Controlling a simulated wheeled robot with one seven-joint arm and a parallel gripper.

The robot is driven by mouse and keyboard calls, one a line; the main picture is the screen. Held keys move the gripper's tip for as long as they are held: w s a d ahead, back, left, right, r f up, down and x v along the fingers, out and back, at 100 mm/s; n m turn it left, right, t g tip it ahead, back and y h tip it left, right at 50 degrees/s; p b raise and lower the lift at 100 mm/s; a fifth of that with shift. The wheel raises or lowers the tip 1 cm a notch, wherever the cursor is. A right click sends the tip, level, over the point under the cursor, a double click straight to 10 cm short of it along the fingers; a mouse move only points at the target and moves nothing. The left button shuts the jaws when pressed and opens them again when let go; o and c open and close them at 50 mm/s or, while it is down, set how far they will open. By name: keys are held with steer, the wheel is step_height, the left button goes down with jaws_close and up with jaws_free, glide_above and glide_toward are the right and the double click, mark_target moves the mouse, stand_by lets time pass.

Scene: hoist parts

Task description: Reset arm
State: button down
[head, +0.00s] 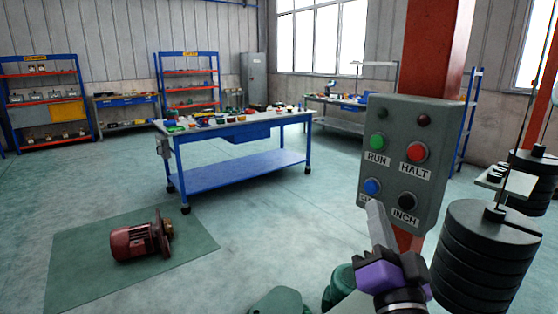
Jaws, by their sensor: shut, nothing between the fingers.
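My gripper (376,212) shows at the lower right, with a purple part at its wrist and a grey tip pointing up. It is shut and empty. In the picture its tip lies at the lower left of the grey control box (398,180), just below the blue button (372,187); I cannot tell whether it touches. The box carries a green button (377,142) marked RUN, a red one (417,152) marked HALT and a black one (407,202) marked INCH. The label under the blue button is partly hidden by my gripper.
The box is fixed to a red post (432,50). Stacked black weights (487,255) stand close at right. A red motor (141,240) lies on a green mat (80,275). A blue workbench (240,172) with parts stands behind. The floor between is clear.

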steer(key=s+d+f+n+g, duration=0.1)
steer(key=s+f+n+g, duration=0.1)
steer(key=s+f, duration=0.7)
steer(key=s+d+f+n+g+y, duration=0.1)
steer(key=s+f+n+g, duration=0.2)
steer(key=s+f, duration=0.6)
steer(key=s+d+f+n+g, duration=0.1)
steer(key=s+f, duration=0.8)
steer(key=s, duration=1.3)
steer(key=n+g, duration=0.1)
steer(key=n, duration=0.1)
steer(key=shift+n+y, duration=0.3)
steer(key=shift+d, duration=0.2)
